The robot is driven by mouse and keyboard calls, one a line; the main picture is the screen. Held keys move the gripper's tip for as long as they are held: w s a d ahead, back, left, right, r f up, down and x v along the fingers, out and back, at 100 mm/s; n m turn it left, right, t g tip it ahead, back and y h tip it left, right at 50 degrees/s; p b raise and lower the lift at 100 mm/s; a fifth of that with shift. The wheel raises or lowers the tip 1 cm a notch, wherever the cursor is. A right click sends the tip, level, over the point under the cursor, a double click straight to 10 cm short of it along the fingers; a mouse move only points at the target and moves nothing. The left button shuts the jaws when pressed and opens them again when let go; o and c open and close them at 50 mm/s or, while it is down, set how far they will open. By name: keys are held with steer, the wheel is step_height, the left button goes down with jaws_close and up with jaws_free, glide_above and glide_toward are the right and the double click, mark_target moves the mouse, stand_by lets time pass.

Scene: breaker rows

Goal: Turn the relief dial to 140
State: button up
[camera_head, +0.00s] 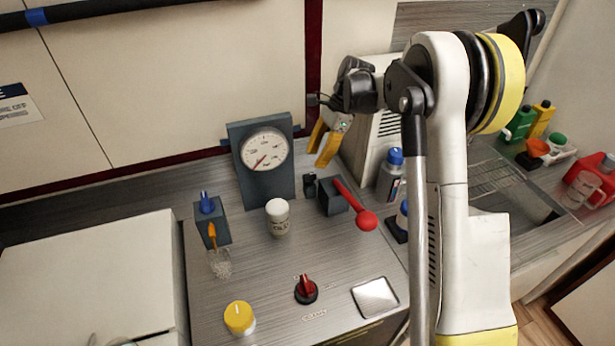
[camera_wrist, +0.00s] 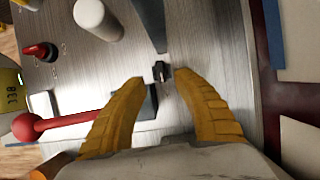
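No readable label marks the relief dial, so I cannot tell which control it is. A small black fitting (camera_head: 310,184) stands on the counter right of the round gauge (camera_head: 264,151), whose red needle points to lower left. In the wrist view the black fitting (camera_wrist: 162,72) appears between my yellow fingertips. A red knob (camera_head: 306,290) with small labels and a yellow knob (camera_head: 240,317) sit nearer the front. My gripper (camera_head: 323,150) is open and empty, above the back of the counter right of the gauge. In the wrist view, my gripper (camera_wrist: 161,77) has its fingers apart.
A red ball-ended lever (camera_head: 360,209) stands right of the fitting, and a white-capped cylinder (camera_head: 278,216) left of it. A blue-handled tap (camera_head: 207,215), a glass (camera_head: 220,263), bottles (camera_head: 391,174) and a metal tray (camera_head: 375,298) surround the work area.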

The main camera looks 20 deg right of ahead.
mark_target(308, 175)
steer(key=b+x, duration=0.1)
steer(key=x, duration=0.6)
steer(key=shift+f+b, duration=0.15)
steer(key=shift+b, duration=0.25)
jaws_close()
